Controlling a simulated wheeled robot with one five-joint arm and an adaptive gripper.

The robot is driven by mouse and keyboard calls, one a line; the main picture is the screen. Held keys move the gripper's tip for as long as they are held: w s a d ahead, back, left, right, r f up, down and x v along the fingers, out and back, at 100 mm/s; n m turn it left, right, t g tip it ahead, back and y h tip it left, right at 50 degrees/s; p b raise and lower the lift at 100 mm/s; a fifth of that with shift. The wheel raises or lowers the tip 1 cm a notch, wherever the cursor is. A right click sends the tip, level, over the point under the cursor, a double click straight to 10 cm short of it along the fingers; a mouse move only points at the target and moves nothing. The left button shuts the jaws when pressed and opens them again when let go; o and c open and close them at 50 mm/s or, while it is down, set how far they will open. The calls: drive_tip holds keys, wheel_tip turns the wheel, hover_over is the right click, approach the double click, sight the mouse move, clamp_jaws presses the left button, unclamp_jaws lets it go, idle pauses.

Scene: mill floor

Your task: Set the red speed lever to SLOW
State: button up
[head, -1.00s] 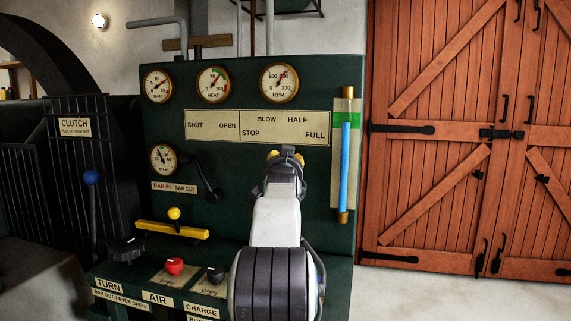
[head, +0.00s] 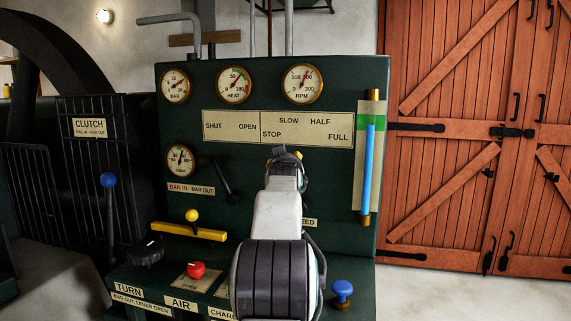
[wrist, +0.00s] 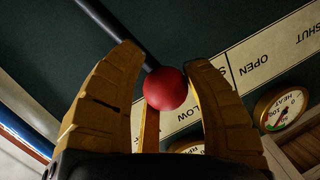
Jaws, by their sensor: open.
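The red speed lever shows in the wrist view as a round red knob (wrist: 165,88) on a dark rod running to the upper left. My gripper (wrist: 168,62) is open, with one yellow finger on each side of the knob. I cannot tell whether either finger touches it. In the head view my gripper (head: 286,154) is in front of the panel, just below the scale plate (head: 232,116) marked STOP, SLOW, HALF and FULL. My arm hides the red lever there. In the wrist view the partly covered SLOW lettering appears upside down beside the knob.
A black lever (head: 224,180) stands left of my arm. A yellow bar (head: 187,231), a red button (head: 196,270) and a blue knob (head: 342,290) are lower on the console. A blue gauge tube (head: 368,160) is to the right. Open floor lies before the wooden doors (head: 470,140).

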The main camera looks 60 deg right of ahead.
drive_tip(key=o, duration=0.4)
drive_tip(key=shift+r, duration=0.15)
drive_tip(key=shift+s+a, duration=0.1)
drive_tip(key=v, duration=1.1)
drive_tip(key=shift+s+a, duration=0.2)
drive_tip(key=shift+a, duration=0.15)
idle(0.3)
